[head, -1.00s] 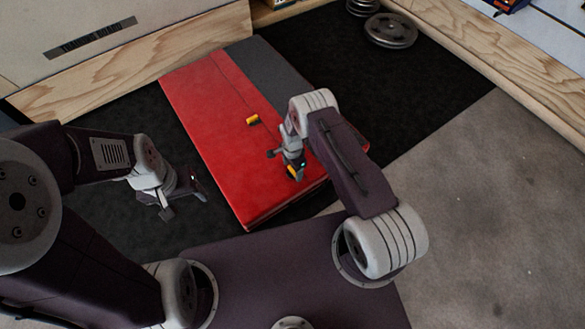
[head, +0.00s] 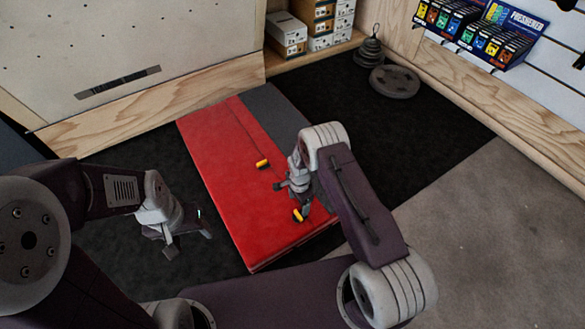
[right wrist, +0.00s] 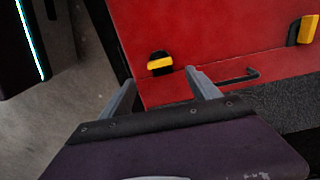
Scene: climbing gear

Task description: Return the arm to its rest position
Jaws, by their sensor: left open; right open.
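My right gripper (head: 293,197) is open and empty over the right part of a red pad with a grey stripe (head: 222,165). A small yellow-and-black piece (head: 298,215) lies close beyond its fingertips; in the right wrist view this piece (right wrist: 160,64) shows between the two spread fingers (right wrist: 160,82), on the red surface and apart from them. A second yellow-and-black piece (head: 262,163) lies further up the pad, and it also shows at the right wrist view's edge (right wrist: 306,30). My left gripper (head: 189,242) is open and empty over the black mat, left of the pad.
The black floor mat (head: 430,125) surrounds the pad, with grey floor (head: 480,230) at right. Weight plates (head: 394,82) stand at the back. Boxes (head: 287,34) fill a low shelf. A wooden ledge (head: 480,90) and a display of coloured packets (head: 490,35) line the right wall.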

